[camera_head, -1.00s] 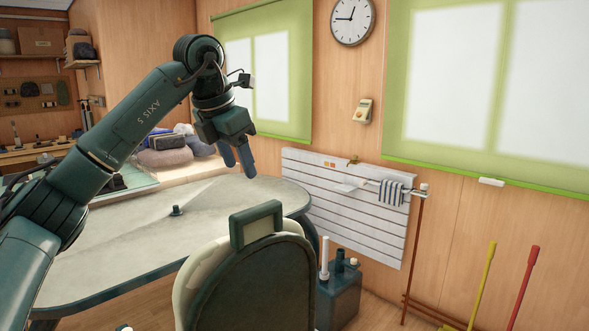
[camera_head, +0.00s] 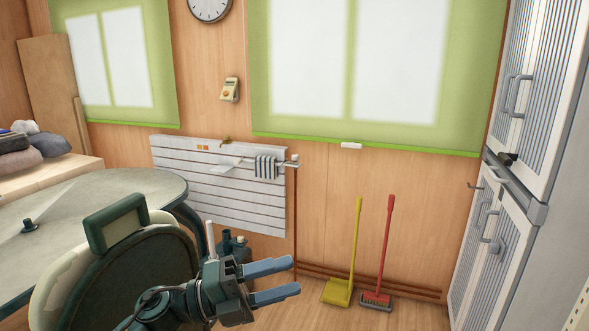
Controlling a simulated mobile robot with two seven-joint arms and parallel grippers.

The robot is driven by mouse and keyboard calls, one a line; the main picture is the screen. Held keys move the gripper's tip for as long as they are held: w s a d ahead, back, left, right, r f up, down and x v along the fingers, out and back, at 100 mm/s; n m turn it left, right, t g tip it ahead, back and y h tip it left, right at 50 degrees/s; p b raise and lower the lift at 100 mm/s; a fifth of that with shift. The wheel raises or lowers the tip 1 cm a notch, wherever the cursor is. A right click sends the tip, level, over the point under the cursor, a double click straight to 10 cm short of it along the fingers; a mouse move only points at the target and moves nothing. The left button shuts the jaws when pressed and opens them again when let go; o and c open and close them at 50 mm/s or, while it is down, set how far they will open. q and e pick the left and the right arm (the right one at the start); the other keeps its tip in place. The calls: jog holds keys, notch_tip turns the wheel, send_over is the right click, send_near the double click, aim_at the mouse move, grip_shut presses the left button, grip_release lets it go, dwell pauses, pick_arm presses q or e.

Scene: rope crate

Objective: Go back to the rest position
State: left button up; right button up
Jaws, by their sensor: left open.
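My left gripper (camera_head: 293,276) is at the bottom middle of the head view. Its two blue-grey fingers point right and stand apart, with nothing between them. It is in front of the floor, to the right of a dark green chair back. Most of the left arm is below the picture's edge. My right gripper is not in view.
A grey table (camera_head: 100,190) and a chair (camera_head: 125,270) are at left. A white radiator (camera_head: 215,190) with a striped towel (camera_head: 265,167) is on the wall. A yellow dustpan (camera_head: 337,292) and red broom (camera_head: 385,250) lean there. A tall white cabinet (camera_head: 490,240) is at right.

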pick_arm(q)
jog(key=s+a+f+n+t+y, duration=0.2)
jog(key=a+f+n+t+y, duration=0.2)
jog(key=f+n+t+y, duration=0.65)
jog(key=s+a+f+n+t+y, duration=0.3)
jog(key=f+n, duration=0.4)
jog(key=n, duration=0.8)
jog(key=s+a+f+n+g+y, duration=0.1)
jog(key=s+a+f+n+g, duration=0.1)
jog(key=s+f, duration=0.4)
jog(key=s+a+f+n+g+y, duration=0.2)
jog(key=s+f+n+g, duration=0.2)
jog(key=s+f+n, duration=0.1)
notch_tip(320, 180, down, 3)
jog(key=shift+s+a+r, duration=0.15)
jog(key=shift+s+a, duration=0.25)
jog(key=shift+s, duration=0.3)
jog(key=shift+g, duration=0.25)
jog(key=shift+c, duration=0.2)
